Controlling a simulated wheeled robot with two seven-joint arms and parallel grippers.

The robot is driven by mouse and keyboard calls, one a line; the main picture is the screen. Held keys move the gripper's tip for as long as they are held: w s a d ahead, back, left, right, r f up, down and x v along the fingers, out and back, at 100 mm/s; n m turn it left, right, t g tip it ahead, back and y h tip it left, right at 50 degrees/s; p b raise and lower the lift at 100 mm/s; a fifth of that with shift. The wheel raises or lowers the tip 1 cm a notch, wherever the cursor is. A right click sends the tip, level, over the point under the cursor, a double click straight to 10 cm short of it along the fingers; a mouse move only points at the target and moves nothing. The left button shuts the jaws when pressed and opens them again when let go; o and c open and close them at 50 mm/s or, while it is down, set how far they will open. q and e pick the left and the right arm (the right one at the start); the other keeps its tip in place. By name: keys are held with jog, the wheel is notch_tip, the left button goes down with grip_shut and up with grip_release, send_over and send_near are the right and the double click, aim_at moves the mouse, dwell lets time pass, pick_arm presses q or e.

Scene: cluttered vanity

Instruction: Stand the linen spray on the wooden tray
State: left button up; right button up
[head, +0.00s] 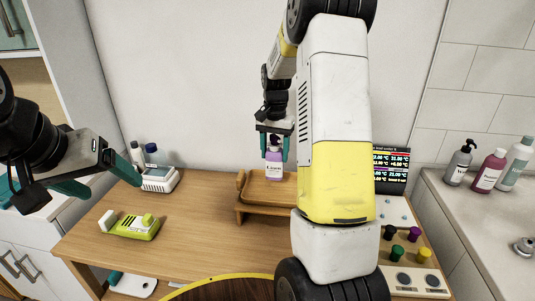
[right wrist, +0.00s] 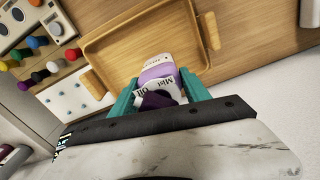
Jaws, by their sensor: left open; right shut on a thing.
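The linen spray is a purple bottle (head: 274,165) with a white label and dark top, upright in the head view. My right gripper (head: 274,150) is shut on its upper part from above. In the right wrist view the bottle (right wrist: 157,72) is between the teal fingers (right wrist: 160,88), over one side of the tray (right wrist: 112,38). I cannot tell whether its base touches the tray. My left gripper (head: 114,190) is open and empty at the left.
A yellow-green device (head: 138,230) lies on the desk (head: 195,240), with a white box (head: 158,180) and small bottles behind it. A panel with coloured knobs (head: 405,250) and a dark display (head: 391,165) are on the right. My right arm hides part of the desk.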

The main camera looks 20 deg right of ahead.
jog(key=shift+w+d+f, duration=0.2)
jog(key=shift+d+f, duration=0.35)
jog(key=shift+f, duration=0.1)
jog(key=shift+w+d+f, duration=0.25)
jog(key=shift+d+f, duration=0.35)
jog(key=shift+f, duration=0.05)
jog(key=shift+w+d+f, duration=0.2)
jog(key=shift+d+f, duration=0.35)
jog(key=shift+f, duration=0.1)
jog(key=shift+f, duration=0.1)
jog(key=o, duration=1.5)
jog(key=shift+o, duration=0.2)
